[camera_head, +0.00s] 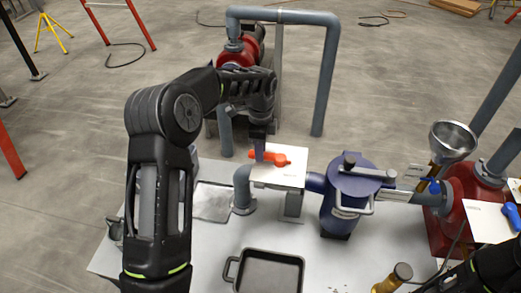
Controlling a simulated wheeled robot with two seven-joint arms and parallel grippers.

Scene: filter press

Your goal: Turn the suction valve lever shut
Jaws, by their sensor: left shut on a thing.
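The orange suction valve lever (270,158) lies across the top of a white plate (292,178) at the middle of the head view. Below the plate is grey pipework that joins the blue strainer pot on the right. My left gripper (259,153) reaches down from above and is shut on the lever's left part. Its fingers hide some of the lever there. Of my right arm only a dark part shows at the bottom right corner; its gripper is out of the picture.
The blue lidded pot (347,195) stands right of the valve. A steel funnel (453,140) and a red pump (472,200) are farther right. A black tray (270,272) and a flat grey tray (212,202) are on the table. A tall grey pipe (326,80) rises behind.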

